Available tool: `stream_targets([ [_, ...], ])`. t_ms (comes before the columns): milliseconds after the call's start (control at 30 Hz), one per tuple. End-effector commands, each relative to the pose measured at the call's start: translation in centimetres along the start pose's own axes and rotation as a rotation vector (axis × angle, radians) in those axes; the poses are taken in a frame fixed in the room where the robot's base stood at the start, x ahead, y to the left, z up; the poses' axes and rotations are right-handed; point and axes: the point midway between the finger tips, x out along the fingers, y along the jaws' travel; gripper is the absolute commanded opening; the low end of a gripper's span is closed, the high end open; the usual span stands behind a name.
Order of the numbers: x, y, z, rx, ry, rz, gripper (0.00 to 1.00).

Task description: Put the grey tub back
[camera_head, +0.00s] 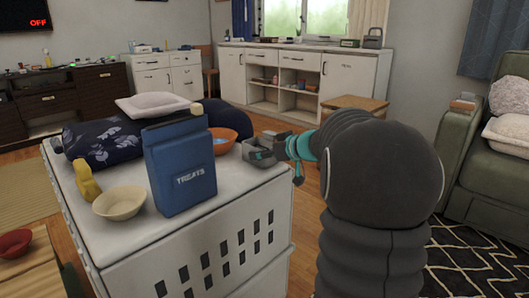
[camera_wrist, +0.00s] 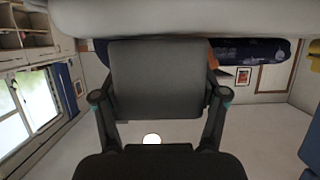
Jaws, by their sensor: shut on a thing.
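The grey tub (camera_head: 257,153) is at the far right corner of the white crate's top (camera_head: 232,180). Whether it rests on the top or is held just above it I cannot tell. My gripper (camera_head: 272,148) reaches it from the right and is shut on it. In the wrist view the tub (camera_wrist: 158,75) fills the space between the two fingers of my gripper (camera_wrist: 160,97), a flat dark grey side facing the camera. My arm hides part of the floor behind it.
An orange bowl (camera_head: 223,140) stands close left of the tub. A blue treats bag (camera_head: 180,168), a cream bowl (camera_head: 120,203), a yellow item (camera_head: 87,182) and a dark patterned cushion (camera_head: 105,143) share the top. A green sofa (camera_head: 468,150) stands at right.

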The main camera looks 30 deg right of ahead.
Motion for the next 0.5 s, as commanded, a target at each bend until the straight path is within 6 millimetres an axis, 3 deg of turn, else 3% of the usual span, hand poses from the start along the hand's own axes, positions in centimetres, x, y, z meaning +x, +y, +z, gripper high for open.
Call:
stream_targets([
  [267, 0.12, 0.00, 0.31, -0.002, 0.000, 0.000, 0.37],
  [300, 0.09, 0.00, 0.24, -0.001, 0.000, 0.000, 0.77],
  [400, 0.07, 0.00, 0.19, -0.001, 0.000, 0.000, 0.97],
  [500, 0.07, 0.00, 0.18, -0.001, 0.000, 0.000, 0.97],
])
